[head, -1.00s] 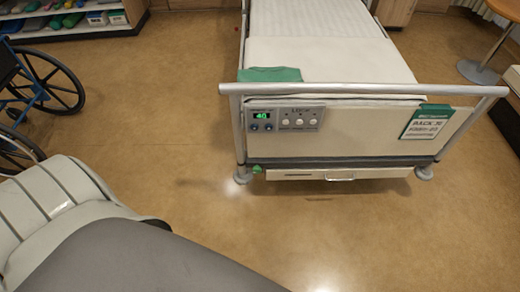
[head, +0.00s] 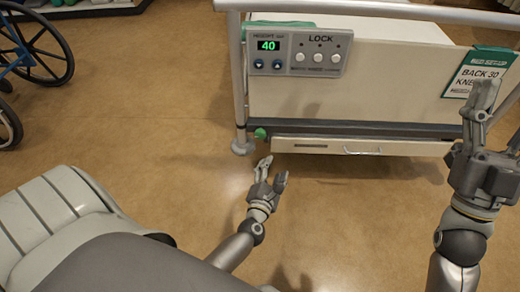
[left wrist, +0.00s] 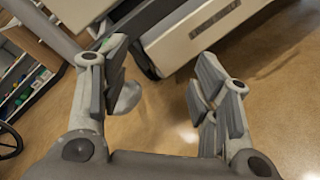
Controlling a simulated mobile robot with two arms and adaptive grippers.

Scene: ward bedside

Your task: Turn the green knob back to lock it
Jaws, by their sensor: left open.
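The green knob (head: 260,133) sits low at the left corner of the bed's foot end, beside the drawer. In the left wrist view a small green patch (left wrist: 107,44) shows behind the left finger, mostly hidden. My left gripper (head: 274,168) is open and empty, below and slightly right of the knob in the head view, and apart from it. In the left wrist view its fingers (left wrist: 158,75) stand wide apart with floor and the bed's underside between them.
The bed's control panel (head: 315,52) reads 40 and has LOCK buttons. A drawer (head: 352,147) lies right of the knob and a bed foot (head: 243,146) just left. A wheelchair (head: 35,50) stands at the far left. The floor between is clear.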

